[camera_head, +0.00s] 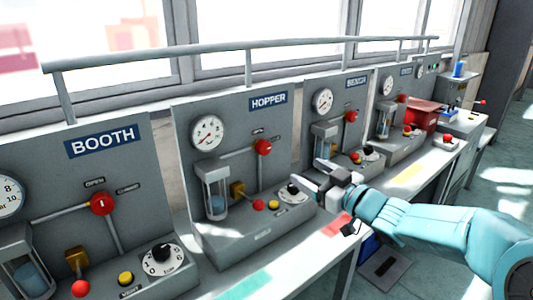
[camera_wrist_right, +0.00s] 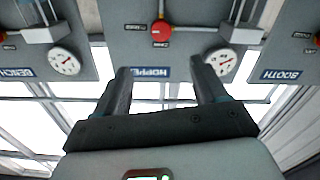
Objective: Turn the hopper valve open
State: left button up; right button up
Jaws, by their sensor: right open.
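The hopper panel (camera_head: 228,125) is a grey upright board with a blue HOPPER sign (camera_head: 268,100). Its valve is a round red knob (camera_head: 263,147) on a grey pipe, under a small OPEN label. The red knob also shows in the right wrist view (camera_wrist_right: 161,30), above the HOPPER sign there, as that view is upside down. My right gripper (camera_head: 318,180) is in front of the panel, to the right of and below the knob, apart from it. In the right wrist view its two fingers (camera_wrist_right: 163,82) are spread with nothing between them. My left gripper is not in view.
The hopper panel also has a gauge (camera_head: 207,132), a glass cylinder (camera_head: 215,190), a yellow lever and a dial (camera_head: 291,194). The BOOTH panel (camera_head: 75,180) stands left, similar panels stand right. A grey rail (camera_head: 200,50) runs above. A red box (camera_head: 422,114) sits farther right.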

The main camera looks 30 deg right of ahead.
aim_at(266, 149)
jog(key=w, duration=0.5)
jog(key=w+a+p, duration=0.1)
jog(key=w, duration=1)
jog(key=shift+a, duration=0.2)
jog(key=c, duration=1.1)
jog(key=shift+o, duration=0.2)
